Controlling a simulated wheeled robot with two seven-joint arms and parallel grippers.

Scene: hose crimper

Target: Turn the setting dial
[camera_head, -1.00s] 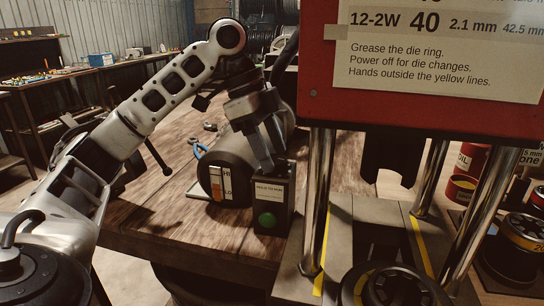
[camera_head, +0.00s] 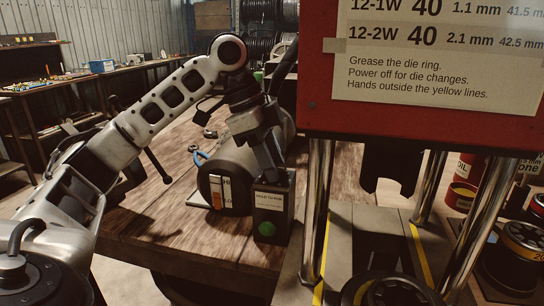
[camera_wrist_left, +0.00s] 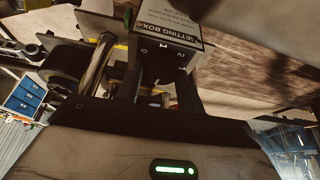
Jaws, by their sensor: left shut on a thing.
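The small dark setting box (camera_head: 285,214) stands near the front edge of the wooden bench, with a pale label and a green button (camera_head: 266,229) on its front. My left gripper (camera_head: 277,176) reaches down onto the top of this box. In the left wrist view the box (camera_wrist_left: 172,45) shows a "SETTING BOX" label and a number scale from 0 to 3. My left gripper (camera_wrist_left: 160,88) is shut there, its fingers on either side of the dial. The dial itself is mostly hidden between the fingers, so its setting cannot be read. My right gripper is not in view.
The red machine (camera_head: 314,90) with a sign and steel posts (camera_head: 316,215) is close on the right. The bench (camera_head: 150,225) is clear at front left.

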